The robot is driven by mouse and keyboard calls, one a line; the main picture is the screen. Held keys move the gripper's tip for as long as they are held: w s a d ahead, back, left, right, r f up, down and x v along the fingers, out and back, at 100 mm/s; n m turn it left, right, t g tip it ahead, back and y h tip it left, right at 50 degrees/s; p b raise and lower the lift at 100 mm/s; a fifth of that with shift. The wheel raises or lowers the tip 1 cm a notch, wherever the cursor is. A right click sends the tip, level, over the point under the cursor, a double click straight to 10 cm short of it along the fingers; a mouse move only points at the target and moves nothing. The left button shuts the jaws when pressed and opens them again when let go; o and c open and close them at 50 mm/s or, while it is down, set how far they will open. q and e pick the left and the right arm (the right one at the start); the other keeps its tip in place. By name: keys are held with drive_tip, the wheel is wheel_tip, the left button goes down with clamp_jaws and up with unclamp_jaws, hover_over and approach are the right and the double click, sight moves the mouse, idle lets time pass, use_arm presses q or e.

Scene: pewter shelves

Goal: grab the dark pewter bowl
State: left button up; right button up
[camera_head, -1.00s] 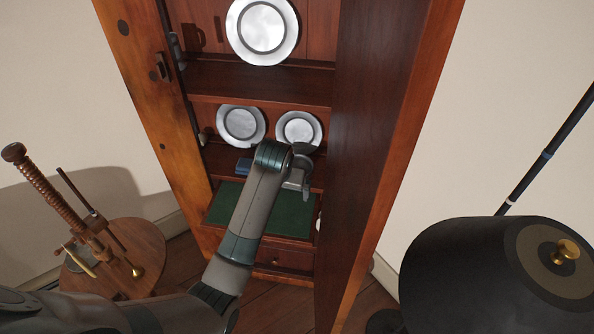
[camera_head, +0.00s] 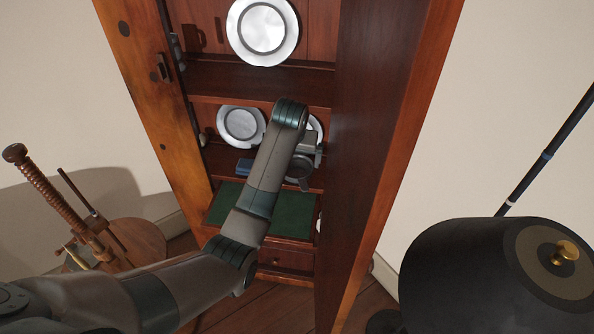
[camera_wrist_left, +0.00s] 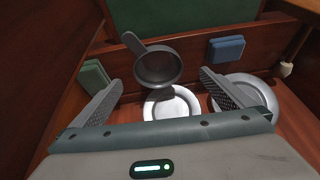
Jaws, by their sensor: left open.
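The dark pewter bowl (camera_wrist_left: 158,66), round with a flat handle, sits at the front of a cabinet shelf in the left wrist view, its handle pointing up-left. In the head view the bowl (camera_head: 298,169) is partly hidden by my left arm. My left gripper (camera_wrist_left: 160,79) is open, its fingers apart on either side of the bowl's near part, with no clear contact visible. In the head view the left gripper (camera_head: 311,150) is at the shelf, largely hidden by its own wrist. My right gripper is not in view.
Pewter plates (camera_head: 240,125) stand behind on the shelf, and a larger plate (camera_head: 262,32) stands above. A blue box (camera_wrist_left: 226,49) and a green box (camera_wrist_left: 94,78) flank the bowl. A green writing surface (camera_head: 228,200) lies below. The cabinet side (camera_head: 375,130) bounds the right.

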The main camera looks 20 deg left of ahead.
sight(296, 169)
use_arm(q)
drive_tip(key=x, duration=0.4)
drive_tip(key=shift+w+f, duration=0.15)
drive_tip(key=shift+f, duration=0.2)
drive_tip(key=shift+w+f+p, duration=0.1)
drive_tip(key=shift+f+p, duration=0.15)
drive_tip(key=shift+p, duration=0.05)
drive_tip(key=shift+f, duration=0.1)
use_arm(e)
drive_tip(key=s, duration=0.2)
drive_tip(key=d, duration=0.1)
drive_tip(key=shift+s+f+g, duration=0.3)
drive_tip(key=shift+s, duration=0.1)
use_arm(q)
drive_tip(key=shift+w+f, duration=0.1)
drive_tip(key=shift+w, duration=0.05)
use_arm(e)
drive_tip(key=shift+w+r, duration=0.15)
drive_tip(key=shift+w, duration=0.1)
